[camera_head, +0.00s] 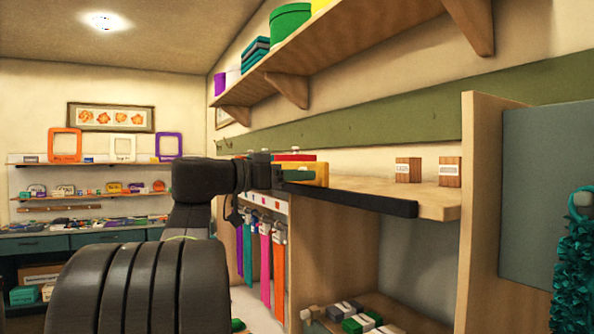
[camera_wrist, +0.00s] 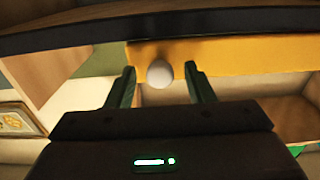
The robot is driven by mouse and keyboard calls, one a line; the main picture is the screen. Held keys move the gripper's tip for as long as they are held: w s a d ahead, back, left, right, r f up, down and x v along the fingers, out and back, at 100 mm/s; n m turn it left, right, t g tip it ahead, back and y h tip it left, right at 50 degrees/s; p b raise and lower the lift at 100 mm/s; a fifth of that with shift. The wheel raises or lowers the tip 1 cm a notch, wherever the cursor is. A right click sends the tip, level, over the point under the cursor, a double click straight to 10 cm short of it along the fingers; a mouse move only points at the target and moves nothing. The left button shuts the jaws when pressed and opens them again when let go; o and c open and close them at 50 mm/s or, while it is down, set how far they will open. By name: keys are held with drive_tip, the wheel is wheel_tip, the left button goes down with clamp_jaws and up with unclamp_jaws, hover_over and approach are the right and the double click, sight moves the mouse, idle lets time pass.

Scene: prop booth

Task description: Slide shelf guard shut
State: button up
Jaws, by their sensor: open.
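The shelf guard appears to be the yellow panel (camera_head: 312,174) at the left end of the wooden shelf in the head view. The part of the shelf to its right is open at the front. In the wrist view the yellow panel (camera_wrist: 245,62) fills the upper right, with a round white knob (camera_wrist: 159,74) at its left part. My gripper (camera_wrist: 160,69) is open, with one finger on each side of the knob and gaps visible on both sides. In the head view my gripper (camera_head: 285,172) is at the panel's left end, and the knob is hidden.
A dark rail (camera_head: 345,194) runs along the shelf's front edge. Two labelled wooden blocks (camera_head: 408,170) stand on the shelf. A wooden upright (camera_head: 485,200) stands at its right end. Coloured straps (camera_head: 265,255) hang below left, and a bin of small boxes (camera_head: 360,318) sits underneath.

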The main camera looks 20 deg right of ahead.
drive_tip(key=shift+d, duration=0.25)
clamp_jaws()
drive_tip(key=s+d+b, duration=0.2)
drive_tip(key=s+b, duration=0.9)
drive_tip(key=s, duration=0.8)
drive_tip(key=shift+d, duration=0.35)
